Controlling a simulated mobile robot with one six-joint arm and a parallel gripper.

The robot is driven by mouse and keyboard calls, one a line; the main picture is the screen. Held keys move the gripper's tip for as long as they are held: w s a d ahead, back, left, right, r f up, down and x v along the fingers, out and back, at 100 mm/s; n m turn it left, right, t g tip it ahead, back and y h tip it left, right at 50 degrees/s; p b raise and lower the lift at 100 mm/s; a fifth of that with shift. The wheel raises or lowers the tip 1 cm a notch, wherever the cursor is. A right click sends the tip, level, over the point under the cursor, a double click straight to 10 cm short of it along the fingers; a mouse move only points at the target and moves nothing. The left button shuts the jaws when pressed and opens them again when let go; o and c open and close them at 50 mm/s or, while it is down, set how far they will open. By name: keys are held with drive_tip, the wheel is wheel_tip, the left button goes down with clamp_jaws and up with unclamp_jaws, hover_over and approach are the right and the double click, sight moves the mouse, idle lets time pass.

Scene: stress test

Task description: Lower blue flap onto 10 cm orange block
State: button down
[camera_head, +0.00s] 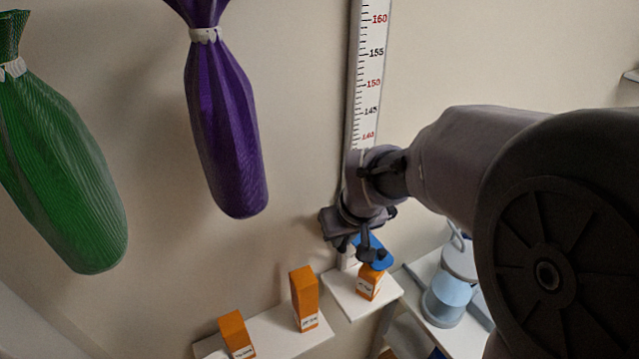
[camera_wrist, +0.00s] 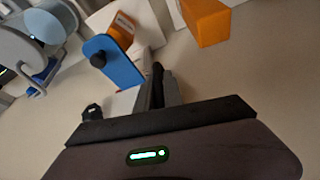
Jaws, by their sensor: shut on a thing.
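The blue flap (camera_head: 381,262) is at the top of a labelled orange block (camera_head: 367,285) on a white shelf. In the wrist view the flap (camera_wrist: 120,68) is a blue plate with a dark round knob, and the orange block (camera_wrist: 122,29) shows beyond its far end. I cannot tell whether flap and block touch. My gripper (camera_head: 366,250) is at the flap in the head view. In the wrist view my gripper (camera_wrist: 157,75) is shut on the flap's near edge; the exact contact is hard to see.
Two more orange blocks (camera_head: 304,298) (camera_head: 237,334) stand on a lower white shelf (camera_head: 275,332) at left. A blue-grey container (camera_head: 447,297) stands on a white surface at right. A ruler (camera_head: 368,70) runs up the wall. Purple (camera_head: 226,130) and green (camera_head: 62,175) bags hang left.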

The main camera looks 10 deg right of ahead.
wheel_tip(320, 180, down, 5)
drive_tip(key=b, duration=0.3)
drive_tip(key=c, duration=1.5)
unclamp_jaws()
drive_tip(key=shift+w+f, duration=0.1)
drive_tip(key=p+v, duration=0.4)
drive_tip(key=v, duration=1.3)
drive_tip(key=shift+r+p, duration=0.2)
drive_tip(key=shift+p, duration=0.2)
